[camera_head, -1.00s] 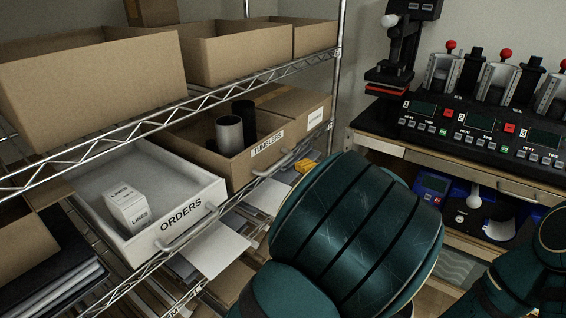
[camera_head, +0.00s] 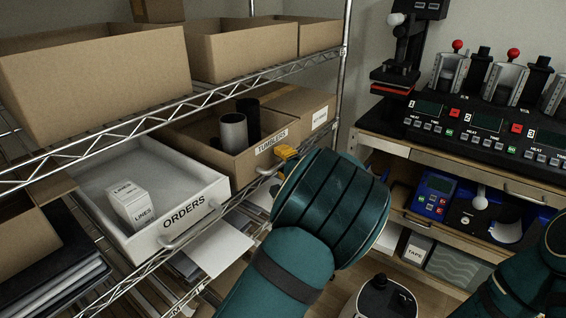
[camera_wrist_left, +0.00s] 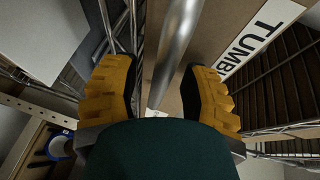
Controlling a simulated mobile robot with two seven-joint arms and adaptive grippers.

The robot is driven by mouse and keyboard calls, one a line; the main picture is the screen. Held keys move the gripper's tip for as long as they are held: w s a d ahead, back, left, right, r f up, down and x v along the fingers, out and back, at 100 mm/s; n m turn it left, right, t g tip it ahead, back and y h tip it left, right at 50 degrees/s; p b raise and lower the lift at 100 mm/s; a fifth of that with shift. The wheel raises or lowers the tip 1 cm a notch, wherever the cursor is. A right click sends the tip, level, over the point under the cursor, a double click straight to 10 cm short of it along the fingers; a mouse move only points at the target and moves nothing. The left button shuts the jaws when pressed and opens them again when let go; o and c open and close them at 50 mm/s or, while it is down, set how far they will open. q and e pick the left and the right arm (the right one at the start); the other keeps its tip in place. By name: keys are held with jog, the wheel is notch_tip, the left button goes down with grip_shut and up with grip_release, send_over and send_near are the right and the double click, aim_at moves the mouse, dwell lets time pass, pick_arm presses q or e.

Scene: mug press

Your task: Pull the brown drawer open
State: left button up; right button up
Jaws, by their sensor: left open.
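The brown drawer (camera_head: 228,160) labelled TUMBLERS sits on the middle shelf in the head view, with a grey and a black tumbler inside. Its front also shows in the left wrist view (camera_wrist_left: 215,32). Its metal handle (camera_wrist_left: 176,40) runs between the two yellow fingers in the left wrist view; contact with it cannot be made out. My left gripper (camera_wrist_left: 155,80) is open, its fingers either side of the handle line. In the head view the left gripper (camera_head: 285,154) is at the right part of the drawer front, partly hidden by my arm. The right gripper is out of view.
A white ORDERS drawer (camera_head: 184,215) holding small boxes stands out to the left of the brown drawer. A closed cardboard box (camera_head: 312,110) is to its right. A metal shelf post (camera_head: 342,80) and a workbench (camera_head: 385,143) with presses are farther right.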

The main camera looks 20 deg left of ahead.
pick_arm(q)
grip_shut()
jog(key=s+d, duration=0.4)
jog(key=d, duration=0.7)
jog(key=s+d+b, duration=0.1)
jog(key=s+d, duration=0.3)
jog(key=d, duration=0.8)
jog(key=shift+s+d+b, duration=0.15)
jog(key=shift+s+b, duration=0.1)
jog(key=shift+b, duration=0.05)
grip_release()
